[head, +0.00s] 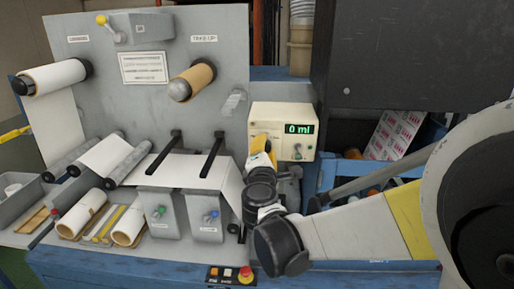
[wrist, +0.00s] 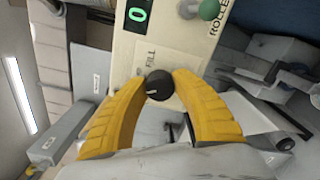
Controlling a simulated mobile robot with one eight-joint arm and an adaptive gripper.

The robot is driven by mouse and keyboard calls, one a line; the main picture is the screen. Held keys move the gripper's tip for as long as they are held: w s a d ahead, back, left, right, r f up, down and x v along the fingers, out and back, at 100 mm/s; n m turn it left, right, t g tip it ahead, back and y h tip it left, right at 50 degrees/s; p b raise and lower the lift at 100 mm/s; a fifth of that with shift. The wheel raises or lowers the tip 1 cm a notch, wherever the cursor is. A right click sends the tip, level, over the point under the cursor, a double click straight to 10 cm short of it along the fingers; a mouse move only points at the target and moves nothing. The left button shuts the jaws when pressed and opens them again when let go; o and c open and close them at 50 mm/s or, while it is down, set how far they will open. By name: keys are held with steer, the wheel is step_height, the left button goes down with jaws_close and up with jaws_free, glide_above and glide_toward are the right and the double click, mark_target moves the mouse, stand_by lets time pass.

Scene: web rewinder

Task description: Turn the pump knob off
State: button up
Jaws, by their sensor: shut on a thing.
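The pump box (head: 270,118) is a cream unit with a green display reading "0 ml" (head: 299,129). Its front also shows in the wrist view (wrist: 125,52), turned on its side. The black round knob (wrist: 159,85) sits by the "FILL" label, with a light pointer mark on its face. My gripper (wrist: 159,88) has its two yellow fingers closed on either side of the knob. In the head view my gripper (head: 262,150) is at the box's lower left front and hides the knob.
A green-tipped toggle (wrist: 209,9) labelled "ROLLER" is close to the knob on the same panel. The rewinder's grey panel (head: 115,65) with paper rolls stands left. A dark cabinet (head: 400,55) stands right. A red emergency button (head: 245,272) is at the front.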

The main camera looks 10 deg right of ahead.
steer(key=m, duration=0.4)
steer(key=shift+m+b, duration=0.4)
stand_by(0.4)
steer(key=o, duration=1.2)
steer(key=shift+s, duration=0.1)
steer(key=v, duration=1.1)
steer(key=shift+s+a, duration=0.2)
steer(key=shift+s, duration=0.15)
